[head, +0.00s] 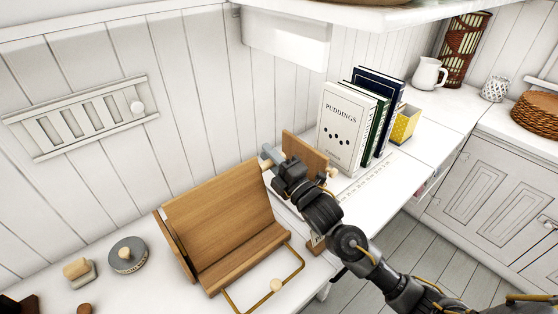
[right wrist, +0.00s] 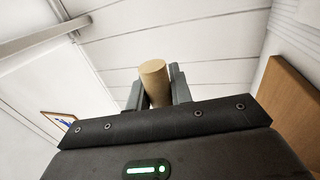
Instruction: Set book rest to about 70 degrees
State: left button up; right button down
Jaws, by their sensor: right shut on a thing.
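The book rest (head: 222,225) is a wooden stand on the white counter, its board leaning back steeply above a front ledge. My right gripper (head: 275,162) is at the board's upper right edge. It is shut on a round pale wooden peg (head: 267,151), which also shows between the two fingers in the right wrist view (right wrist: 155,82). The fingers hide where the peg joins the board. A brass wire frame (head: 292,272) with a round wooden knob (head: 276,285) lies in front of the ledge. My left gripper is not in view.
Upright books (head: 345,128) and a yellow box (head: 404,124) stand behind my right arm. A wooden panel (head: 303,153) is close behind the gripper. A round grey item (head: 127,254) and a small wooden-topped block (head: 79,269) sit left of the rest. A white shelf overhangs above.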

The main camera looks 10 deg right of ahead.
jog(key=c, duration=1.3)
grip_release()
jog(key=shift+s+r, duration=0.1)
jog(key=shift+s, duration=0.05)
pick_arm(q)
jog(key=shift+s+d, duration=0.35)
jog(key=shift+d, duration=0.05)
pick_arm(e)
jog(key=shift+o, duration=0.2)
